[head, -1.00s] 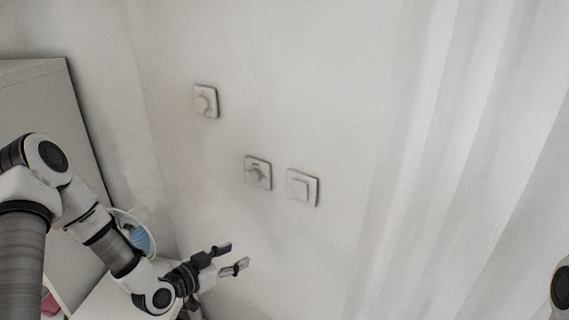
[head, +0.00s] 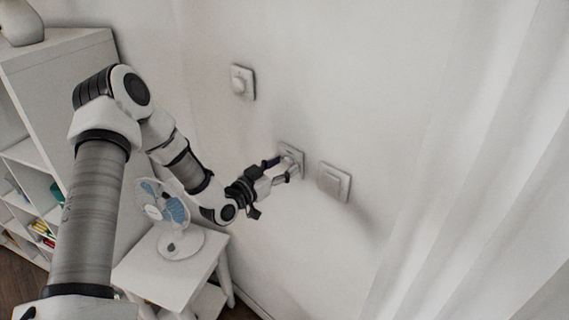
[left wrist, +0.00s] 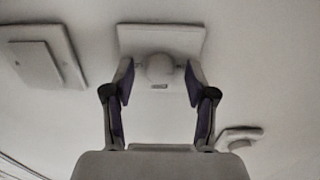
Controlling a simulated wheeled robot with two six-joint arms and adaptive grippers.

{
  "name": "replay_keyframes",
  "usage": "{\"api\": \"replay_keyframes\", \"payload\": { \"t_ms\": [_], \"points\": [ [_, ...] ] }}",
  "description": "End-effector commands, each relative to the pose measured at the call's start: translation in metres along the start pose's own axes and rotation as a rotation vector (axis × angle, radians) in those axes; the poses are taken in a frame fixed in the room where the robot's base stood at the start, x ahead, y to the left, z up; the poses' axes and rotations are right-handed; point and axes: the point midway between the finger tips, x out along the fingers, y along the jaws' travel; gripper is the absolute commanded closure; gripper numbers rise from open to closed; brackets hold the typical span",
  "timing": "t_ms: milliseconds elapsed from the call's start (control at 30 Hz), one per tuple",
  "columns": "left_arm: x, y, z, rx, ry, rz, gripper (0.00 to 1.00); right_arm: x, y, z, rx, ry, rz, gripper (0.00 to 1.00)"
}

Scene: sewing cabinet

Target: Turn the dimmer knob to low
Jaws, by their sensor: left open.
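Two knob plates are on the white wall. The middle knob plate (head: 293,153) has my left gripper (head: 280,169) right in front of it. In the left wrist view its plate (left wrist: 188,38) carries a round knob (left wrist: 160,68) with a small mark below. My left gripper (left wrist: 160,82) is open, one finger on each side of this knob; I cannot tell if they touch it. The upper-left knob plate (head: 243,82) is clear of the gripper. The frames do not show which knob is the dimmer. My right gripper is out of view.
A flat square switch (head: 334,182) sits close to the right of the middle plate. A small fan (head: 170,215) stands on a white side table (head: 165,278) below. A shelf unit (head: 60,55) is at left; white curtains (head: 470,150) hang at right.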

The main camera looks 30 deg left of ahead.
Motion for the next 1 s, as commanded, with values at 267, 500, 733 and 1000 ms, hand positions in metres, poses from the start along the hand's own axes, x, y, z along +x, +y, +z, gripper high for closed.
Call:
{"api": "replay_keyframes", "payload": {
  "t_ms": [267, 500, 733, 1000],
  "points": [
    [0.0099, 0.0009, -0.0001, -0.003, 0.000, 0.001, 0.44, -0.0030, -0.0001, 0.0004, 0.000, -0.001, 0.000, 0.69],
    [0.0097, 0.0007, -0.0002, -0.002, 0.000, 0.001, 1.00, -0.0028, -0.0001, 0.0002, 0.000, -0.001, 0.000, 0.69],
    [0.0096, 0.0007, -0.0003, -0.005, 0.001, 0.001, 1.00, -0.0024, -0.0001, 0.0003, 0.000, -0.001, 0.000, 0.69],
    [0.0098, 0.0000, 0.0004, -0.065, 0.004, 0.000, 1.00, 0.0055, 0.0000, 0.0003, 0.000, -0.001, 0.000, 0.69]
  ]
}}
